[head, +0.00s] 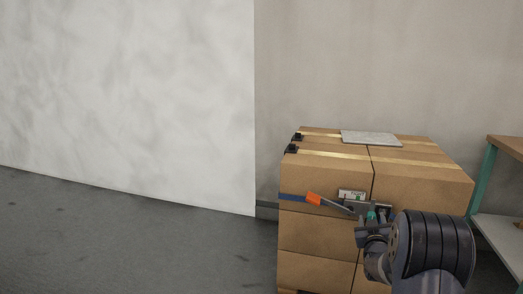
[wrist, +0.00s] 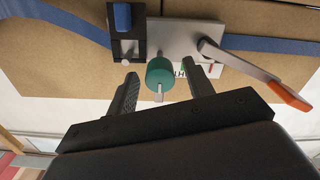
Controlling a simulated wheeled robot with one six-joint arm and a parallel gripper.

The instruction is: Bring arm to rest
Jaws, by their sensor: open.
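My gripper (wrist: 163,88) is open in the wrist view. A green cylindrical knob (wrist: 160,70) with a small metal pin shows between its two fingers, and I cannot tell whether they touch it. The knob belongs to a metal strap tensioner (wrist: 172,38) on a blue strap (wrist: 255,43) across the cardboard boxes. The tensioner has a lever with an orange handle (head: 314,198), pointing left in the head view. In the head view my arm reaches in from the lower right and partly hides the tensioner.
The stacked cardboard boxes (head: 320,232) carry a flat grey panel (head: 370,138) and two black clips (head: 292,148) on top. A shelf with teal posts (head: 482,180) stands close at the right. The grey floor (head: 120,240) at the left is clear, before a pale wall.

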